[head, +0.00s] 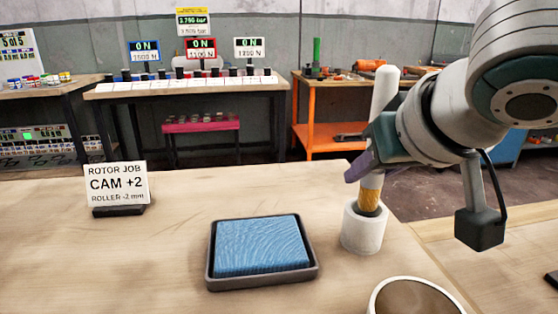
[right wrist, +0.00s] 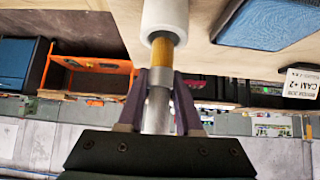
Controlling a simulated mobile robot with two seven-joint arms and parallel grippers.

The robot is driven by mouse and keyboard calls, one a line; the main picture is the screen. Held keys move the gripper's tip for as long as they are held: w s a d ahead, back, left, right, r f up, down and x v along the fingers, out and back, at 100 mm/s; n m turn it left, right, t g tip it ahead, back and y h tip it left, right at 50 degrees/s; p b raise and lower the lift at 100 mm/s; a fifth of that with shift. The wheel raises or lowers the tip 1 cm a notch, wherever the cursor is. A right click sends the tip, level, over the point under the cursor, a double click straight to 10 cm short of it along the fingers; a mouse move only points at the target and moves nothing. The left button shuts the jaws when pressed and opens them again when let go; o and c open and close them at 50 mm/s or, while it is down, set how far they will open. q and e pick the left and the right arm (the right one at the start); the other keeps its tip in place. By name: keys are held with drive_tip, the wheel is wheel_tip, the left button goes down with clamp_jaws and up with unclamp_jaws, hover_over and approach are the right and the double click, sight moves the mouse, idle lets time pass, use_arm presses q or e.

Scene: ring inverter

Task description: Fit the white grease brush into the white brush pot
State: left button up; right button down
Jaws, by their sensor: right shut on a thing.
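The white grease brush (head: 384,92) is nearly upright, handle up and tilted slightly, with tan bristles (head: 370,197) at its lower end. The white brush pot (head: 362,231) stands on the wooden table directly below. The bristle tip is at the pot's dark mouth; how deep it reaches is hard to tell. My right gripper (head: 366,163) is shut on the brush above the bristles. In the right wrist view, the purple fingers (right wrist: 160,98) clasp the brush's grey section, and the bristles (right wrist: 162,54) point at the pot (right wrist: 164,16). My left gripper is out of view.
A dark tray with a blue ridged pad (head: 262,245) lies left of the pot. A round, brown-topped container (head: 416,297) is close in front. A "CAM +2" sign (head: 117,184) stands at the left. The table between sign and tray is clear.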

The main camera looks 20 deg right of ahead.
drive_tip(key=shift+f+b, duration=0.55)
drive_tip(key=shift+f, duration=0.7)
drive_tip(key=c, duration=0.5)
unclamp_jaws()
drive_tip(key=p+v, duration=0.4)
drive_tip(key=v, duration=0.6)
